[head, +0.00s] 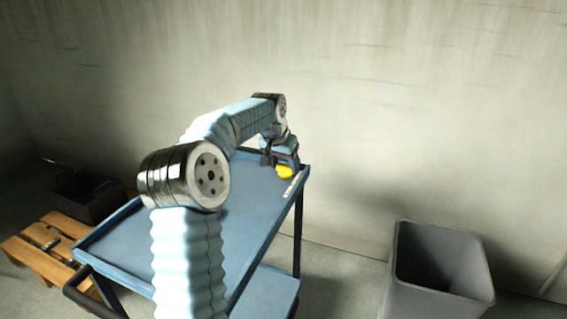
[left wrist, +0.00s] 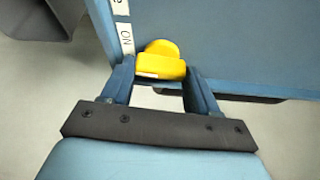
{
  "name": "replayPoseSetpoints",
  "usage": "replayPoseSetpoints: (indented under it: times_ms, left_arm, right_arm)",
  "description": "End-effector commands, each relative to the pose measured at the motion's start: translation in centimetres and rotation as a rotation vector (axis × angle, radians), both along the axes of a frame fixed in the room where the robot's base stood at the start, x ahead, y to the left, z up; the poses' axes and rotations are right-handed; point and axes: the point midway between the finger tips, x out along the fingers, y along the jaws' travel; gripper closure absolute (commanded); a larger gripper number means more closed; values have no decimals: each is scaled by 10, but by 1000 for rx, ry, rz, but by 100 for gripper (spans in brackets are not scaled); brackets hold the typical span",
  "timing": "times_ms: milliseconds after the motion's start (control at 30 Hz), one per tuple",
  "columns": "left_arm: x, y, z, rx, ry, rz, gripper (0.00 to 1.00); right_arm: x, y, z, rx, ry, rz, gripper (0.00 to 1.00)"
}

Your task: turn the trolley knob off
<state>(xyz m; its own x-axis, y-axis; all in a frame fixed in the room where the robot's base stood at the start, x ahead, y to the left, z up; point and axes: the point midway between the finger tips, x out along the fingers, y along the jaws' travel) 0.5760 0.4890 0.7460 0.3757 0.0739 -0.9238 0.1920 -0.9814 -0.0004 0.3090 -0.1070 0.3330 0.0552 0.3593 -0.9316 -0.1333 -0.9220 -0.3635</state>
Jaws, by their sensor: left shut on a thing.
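The blue trolley (head: 125,240) stands ahead, with a yellow knob (head: 285,172) at its far right corner. In the left wrist view the yellow knob (left wrist: 163,62) sits near the trolley's edge, beside a white label strip (left wrist: 127,38) that reads "ON"; a second label is cut off at the top. My left gripper (head: 283,160) reaches over the trolley to the knob. In the left wrist view its two fingers (left wrist: 160,72) stand on either side of the knob, shut on it. The knob's underside is hidden. My right gripper is out of view.
A grey open bin (head: 440,285) stands on the floor at the right. A wooden pallet (head: 35,255) and a dark crate (head: 85,198) are at the left. The wall (head: 420,120) rises behind the trolley. The trolley's top shows no loose objects.

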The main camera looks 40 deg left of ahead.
Motion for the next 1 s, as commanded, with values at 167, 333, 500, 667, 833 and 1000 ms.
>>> replayPoseSetpoints:
  times_ms: [167,333,500,667,833,1000]
  left_arm:
    - [1,-2,2,2,-3,163,71]
    - [2,-3,2,2,-1,324,71]
    - [2,-3,2,3,-2,485,71]
    - [3,-4,2,2,-1,624,71]
    - [3,-4,2,2,-1,745,71]
    - [3,-4,2,1,-2,834,71]
  right_arm:
    - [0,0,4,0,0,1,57]
    - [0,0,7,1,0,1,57]
    - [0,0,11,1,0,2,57]
    - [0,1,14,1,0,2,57]
    - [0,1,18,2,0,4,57]
    - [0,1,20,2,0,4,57]
